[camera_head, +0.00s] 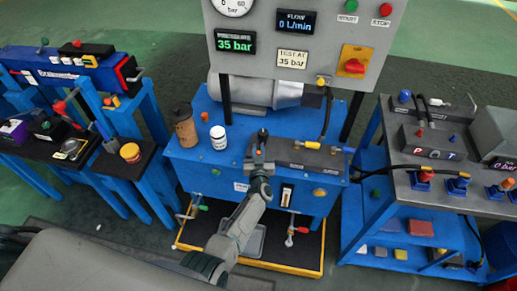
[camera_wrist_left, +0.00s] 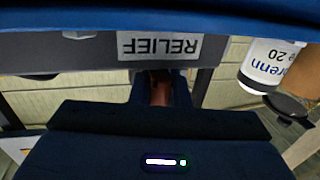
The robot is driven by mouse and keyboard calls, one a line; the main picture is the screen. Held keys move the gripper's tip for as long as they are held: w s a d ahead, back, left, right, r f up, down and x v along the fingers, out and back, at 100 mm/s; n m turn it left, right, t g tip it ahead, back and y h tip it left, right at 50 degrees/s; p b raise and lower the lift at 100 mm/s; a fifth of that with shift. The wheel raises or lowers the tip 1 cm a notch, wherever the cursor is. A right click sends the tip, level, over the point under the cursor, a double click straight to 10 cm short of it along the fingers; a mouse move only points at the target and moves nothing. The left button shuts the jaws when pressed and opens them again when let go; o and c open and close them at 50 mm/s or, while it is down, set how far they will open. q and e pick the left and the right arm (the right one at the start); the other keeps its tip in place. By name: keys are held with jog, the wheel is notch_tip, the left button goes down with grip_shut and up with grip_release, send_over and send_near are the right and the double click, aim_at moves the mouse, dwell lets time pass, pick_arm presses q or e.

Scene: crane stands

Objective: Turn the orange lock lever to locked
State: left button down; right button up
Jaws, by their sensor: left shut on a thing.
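My left gripper (camera_head: 260,163) reaches over the front of the blue bench, at the left end of the dark grey valve block (camera_head: 305,160). In the left wrist view the gripper (camera_wrist_left: 158,84) is shut on a reddish-brown part (camera_wrist_left: 160,92), which looks like the orange lock lever in shade. The fingers hide most of it, so I cannot tell its angle. It is in front of a label reading RELIEF (camera_wrist_left: 160,46), upside down. A dark knob (camera_head: 263,133) rises just behind the gripper in the head view. My right gripper is not in view.
A white jar (camera_head: 218,138) and a brown bottle (camera_head: 185,127) stand left of the gripper. A grey gauge panel (camera_head: 310,75) rises behind. A yellow-edged tray (camera_head: 298,268) lies below. Blue stands are at left (camera_head: 140,165) and right (camera_head: 400,195), with floor between.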

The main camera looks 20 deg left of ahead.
pick_arm(q)
jog(key=shift+d+r+n+y, duration=0.15)
jog(key=shift+n+y, duration=0.15)
jog(key=shift+y, duration=0.2)
jog(key=c, duration=1.4)
grip_release()
jog(key=shift+o, duration=0.2)
jog(key=shift+s+f, duration=0.15)
jog(key=shift+f, duration=0.05)
